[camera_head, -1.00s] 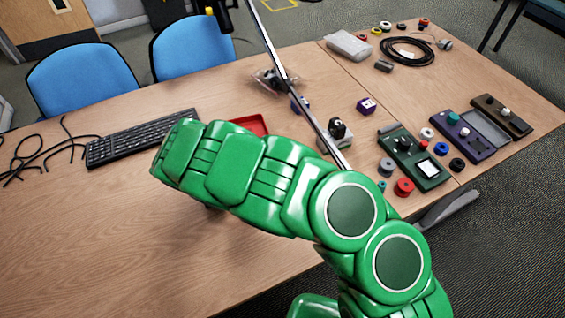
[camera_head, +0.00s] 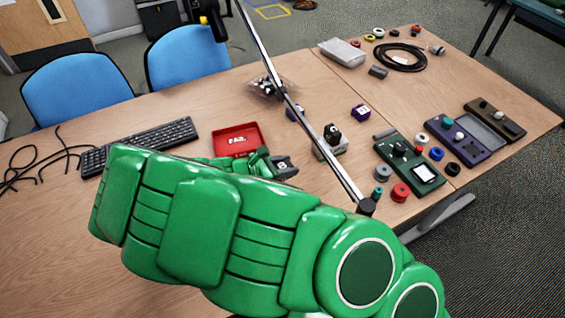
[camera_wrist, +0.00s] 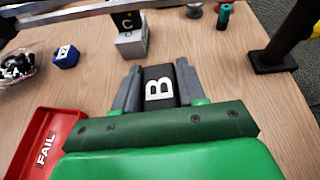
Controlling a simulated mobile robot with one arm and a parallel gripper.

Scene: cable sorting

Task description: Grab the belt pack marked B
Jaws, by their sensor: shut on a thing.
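The belt pack marked B (camera_wrist: 160,88) is a small dark block with a white letter B. In the wrist view it sits between the two grey fingers of my gripper (camera_wrist: 160,90), which are shut on its sides. In the head view the belt pack (camera_head: 283,163) shows at the end of my green gripper (camera_head: 280,166), just right of the red tray. I cannot tell whether it touches the table. My green arm hides the table in front of it.
The red FAIL tray (camera_head: 218,146) lies left of my gripper. A black block marked C (camera_wrist: 128,20) stands on a grey block (camera_wrist: 131,44) beyond. A slanted metal pole (camera_head: 315,125) crosses the view. Green (camera_head: 425,172) and purple (camera_head: 475,146) devices lie at right.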

